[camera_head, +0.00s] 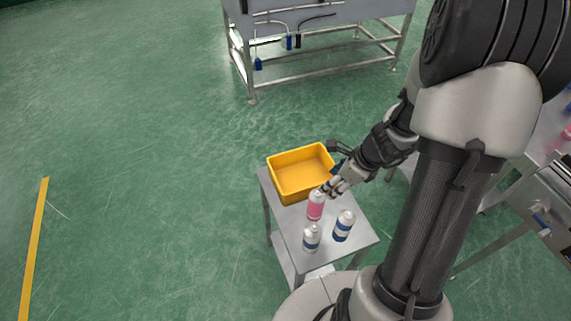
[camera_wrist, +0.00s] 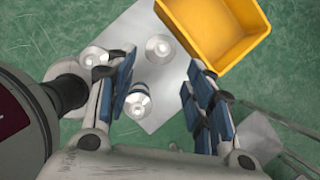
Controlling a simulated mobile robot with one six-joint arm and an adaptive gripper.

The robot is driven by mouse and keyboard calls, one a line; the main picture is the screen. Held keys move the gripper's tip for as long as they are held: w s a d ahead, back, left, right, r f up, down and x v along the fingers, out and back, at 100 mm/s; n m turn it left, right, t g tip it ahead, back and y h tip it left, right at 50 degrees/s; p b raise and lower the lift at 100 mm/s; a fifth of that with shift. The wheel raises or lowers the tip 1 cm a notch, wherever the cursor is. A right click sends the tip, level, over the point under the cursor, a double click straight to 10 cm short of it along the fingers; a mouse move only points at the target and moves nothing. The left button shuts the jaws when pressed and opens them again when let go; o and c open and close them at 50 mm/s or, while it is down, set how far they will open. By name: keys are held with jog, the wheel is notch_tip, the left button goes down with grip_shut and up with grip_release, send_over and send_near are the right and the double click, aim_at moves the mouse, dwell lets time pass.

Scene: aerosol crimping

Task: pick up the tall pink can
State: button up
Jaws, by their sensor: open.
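The tall pink can (camera_head: 315,208) stands upright on the small grey table, close to the near side of the yellow bin. It has a white top and a pink band. In the wrist view, the can top (camera_wrist: 159,47) nearest the bin appears to be it; its pink side is hidden from above. My gripper (camera_head: 333,187) is just above and to the right of the pink can in the head view. Its blue-padded fingers (camera_wrist: 160,78) are spread apart and nothing is held between them. The pink can top lies beyond the fingers, toward the picture's top.
The empty yellow bin (camera_head: 301,172) fills the far end of the small table (camera_head: 361,243). A larger metal bench (camera_head: 340,18) stands at the back. Green floor on the left is clear.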

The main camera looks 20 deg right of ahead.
aim_at(320, 194)
jog(key=shift+m, duration=0.4)
jog(key=b+x, duration=0.2)
jog(key=x, duration=0.2)
jog(key=b+x, duration=0.2)
jog(key=x, duration=0.2)
jog(key=b+x, duration=0.2)
jog(key=x, duration=0.2)
jog(key=shift+s+d+f, duration=0.1)
jog(key=shift+s+d, duration=0.1)
jog(key=shift+d, duration=0.15)
jog(key=shift+w+a+f+b, duration=0.1)
jog(key=shift+w+f+b, duration=0.1)
jog(key=shift+f+b, duration=0.15)
jog(key=b+x, duration=0.3)
jog(key=x, duration=0.2)
jog(key=shift+f, duration=0.2)
jog(key=shift+r, duration=0.1)
jog(key=shift+c, duration=0.5)
jog(key=c, duration=0.6)
jog(key=shift+r, duration=0.1)
